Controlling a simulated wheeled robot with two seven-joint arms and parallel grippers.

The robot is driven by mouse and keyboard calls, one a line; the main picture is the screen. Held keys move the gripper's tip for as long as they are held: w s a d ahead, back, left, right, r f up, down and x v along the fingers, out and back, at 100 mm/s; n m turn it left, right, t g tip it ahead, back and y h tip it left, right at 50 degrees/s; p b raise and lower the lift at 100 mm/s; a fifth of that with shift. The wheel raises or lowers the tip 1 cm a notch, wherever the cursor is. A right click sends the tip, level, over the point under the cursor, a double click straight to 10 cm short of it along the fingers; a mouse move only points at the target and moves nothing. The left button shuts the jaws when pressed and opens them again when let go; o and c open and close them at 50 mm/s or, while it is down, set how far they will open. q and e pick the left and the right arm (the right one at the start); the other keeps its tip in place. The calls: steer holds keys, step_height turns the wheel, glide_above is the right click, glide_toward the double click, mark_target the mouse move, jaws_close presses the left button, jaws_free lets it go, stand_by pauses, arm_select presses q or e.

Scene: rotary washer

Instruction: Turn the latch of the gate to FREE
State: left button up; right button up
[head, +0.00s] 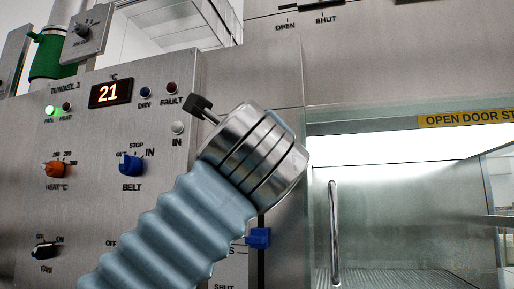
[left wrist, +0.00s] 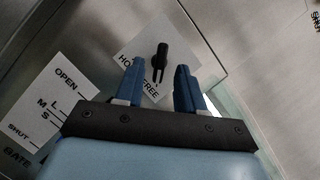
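The latch is a small black handle (left wrist: 161,56) on a pale plate (left wrist: 125,54) lettered HO… and FREE, seen in the left wrist view. Its forked end points down in that picture, near the word FREE; I cannot tell which setting it is on. My left gripper (left wrist: 160,72) has its two blue fingers apart, one on each side of the latch in the picture. I cannot tell whether they reach around it or touch it. In the head view my left wrist hides the fingers and the latch. My right gripper is in neither view.
The gate scale plate (left wrist: 52,103), marked OPEN to SHUT, is beside the latch plate. A blue slider (head: 258,238) is just right of my left arm. Belt (head: 131,165) and heat (head: 55,169) knobs are on the left panel. A glass door with a bar handle (head: 335,232) is right.

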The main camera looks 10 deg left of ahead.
arm_select(q)
steer(key=b+v, duration=0.2)
steer(key=v, duration=0.9)
steer(key=shift+s+b, duration=0.2)
steer(key=shift+b, duration=0.1)
steer(key=shift+f, duration=0.1)
